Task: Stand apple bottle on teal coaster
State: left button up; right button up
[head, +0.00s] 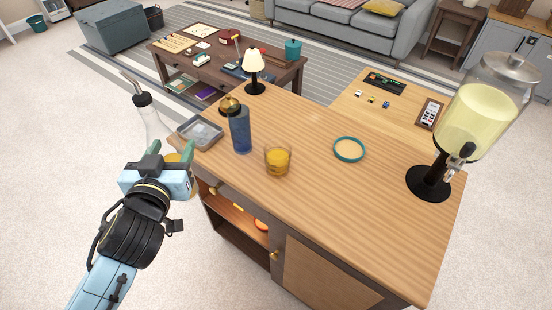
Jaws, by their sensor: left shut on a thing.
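A clear glass bottle (148,121) with a black cap and a thin metal pour spout is at the left; I take it as the apple bottle. My left gripper (172,151) is shut on it, with green fingertips around its lower part. The bottle leans a little to the left in the picture, and the gripper hides part of it. Something yellow shows low between the fingers. The teal coaster (348,149), a teal rim around a tan middle, lies empty on the wooden counter, well to the right of the gripper. My right gripper is out of view.
The surface around the coaster is clear. Small items lie at the far right.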

aim_at(350, 150)
jog(key=z, duration=2.95)
jog(key=k, duration=1.15)
jog(key=u, duration=1.2)
jog(key=i, duration=1)
